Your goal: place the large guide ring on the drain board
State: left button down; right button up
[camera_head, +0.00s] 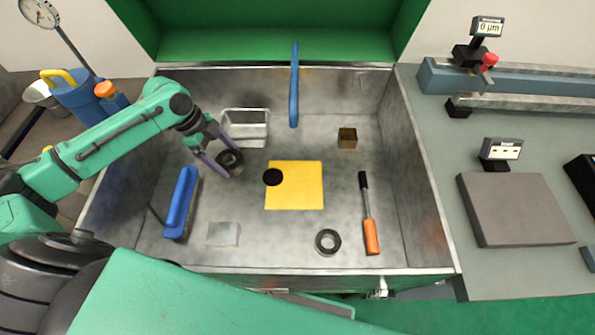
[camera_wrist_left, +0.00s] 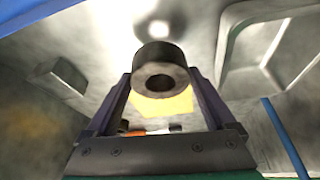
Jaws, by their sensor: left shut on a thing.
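My left gripper (camera_head: 233,163) is shut on a dark, thick-walled ring (camera_head: 230,158), held in the left part of the grey metal basin. In the left wrist view the ring (camera_wrist_left: 160,70) sits between both fingers, its round hole facing the camera. A second dark ring (camera_head: 328,241) lies on the basin floor at the front right. A yellow square (camera_head: 300,187) lies flat mid-basin, to the right of my left gripper. A round black patch (camera_head: 273,177) overlaps its left part. I cannot tell for sure which surface is the drain board. My right gripper is not in view.
A metal tray (camera_head: 246,114) stands behind the held ring. A brass block (camera_head: 347,138), an orange-handled tool (camera_head: 370,230) and a grey plate (camera_head: 223,234) lie in the basin. The basin's walls (camera_head: 420,170) surround them.

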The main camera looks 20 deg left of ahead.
pick_arm(q)
jog(key=d, duration=0.2)
jog(key=d+p, duration=0.1)
jog(key=d, duration=0.2)
jog(key=d+r, duration=0.1)
jog(key=d, duration=0.1)
jog(key=shift+d, duration=0.2)
jog(key=d, duration=0.3)
jog(key=w+d+p, duration=0.1)
jog(key=d, duration=0.5)
jog(key=shift+w+d+f+p, duration=0.15)
jog(key=shift+d+p, duration=0.25)
jog(key=shift+d+f, duration=0.15)
jog(key=shift+f, duration=0.2)
notch_tip(320, 180, down, 2)
jog(key=shift+f, duration=0.5)
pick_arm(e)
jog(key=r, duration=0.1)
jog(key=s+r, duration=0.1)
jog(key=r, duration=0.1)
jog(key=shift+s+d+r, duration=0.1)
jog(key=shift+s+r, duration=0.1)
pick_arm(q)
jog(key=shift+f, duration=0.1)
grip_release()
jog(key=v, duration=1.2)
